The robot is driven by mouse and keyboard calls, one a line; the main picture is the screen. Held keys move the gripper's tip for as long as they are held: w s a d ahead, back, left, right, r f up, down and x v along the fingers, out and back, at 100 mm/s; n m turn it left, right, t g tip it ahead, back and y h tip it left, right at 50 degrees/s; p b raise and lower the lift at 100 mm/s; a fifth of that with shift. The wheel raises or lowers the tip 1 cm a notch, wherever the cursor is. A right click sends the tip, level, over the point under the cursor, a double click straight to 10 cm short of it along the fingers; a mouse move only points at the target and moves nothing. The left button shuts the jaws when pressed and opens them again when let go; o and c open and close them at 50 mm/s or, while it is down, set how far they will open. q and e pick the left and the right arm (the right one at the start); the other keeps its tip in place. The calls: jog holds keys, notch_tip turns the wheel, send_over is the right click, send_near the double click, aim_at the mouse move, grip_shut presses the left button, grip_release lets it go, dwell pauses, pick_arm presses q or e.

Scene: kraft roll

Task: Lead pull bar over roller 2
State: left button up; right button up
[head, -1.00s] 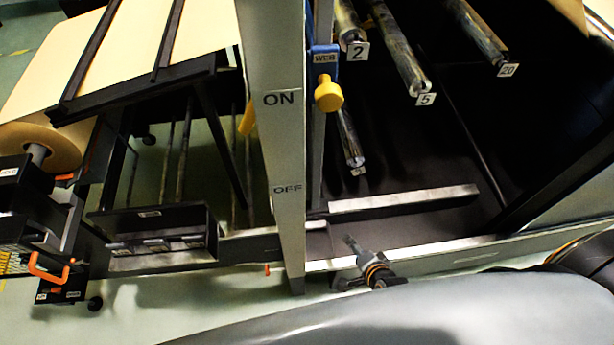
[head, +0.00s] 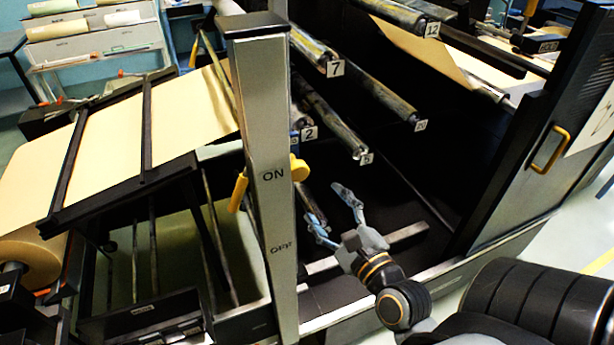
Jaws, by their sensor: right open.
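Roller 2, whose white number plate (head: 310,133) shows just right of the ON/OFF post, is mostly hidden behind the post and other rollers. My right gripper (head: 328,206) is open and empty, its fingers spread inside the machine frame, below roller 2 and apart from its plate. Brown kraft paper (head: 185,115) slopes up over a dark rack at left from the kraft roll (head: 38,258). I cannot pick out the pull bar for certain. My left gripper is out of view.
A door with a yellow handle (head: 550,148) is at right. Dark open space lies beneath the rollers.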

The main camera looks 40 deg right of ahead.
aim_at(301, 175)
jog(key=w, duration=0.3)
jog(key=w+d, duration=0.1)
jog(key=w, duration=0.7)
jog(key=shift+d, duration=0.25)
jog(key=shift+w+d+b, duration=0.1)
jog(key=shift+w+b, duration=0.2)
jog(key=shift+w, duration=0.55)
jog(key=shift+c, duration=0.4)
grip_shut()
jog(key=shift+s+d+r+p, duration=0.1)
jog(key=shift+d+r+p, duration=0.15)
jog(key=shift+p, duration=0.05)
jog(key=s+d+r+p, duration=0.2)
jog(key=d+r+p, duration=0.1)
jog(key=d, duration=0.5)
jog(key=shift+r+p, duration=0.35)
jog(key=shift+r, duration=0.25)
jog(key=shift+d+f, duration=0.1)
jog(key=shift+d, duration=0.05)
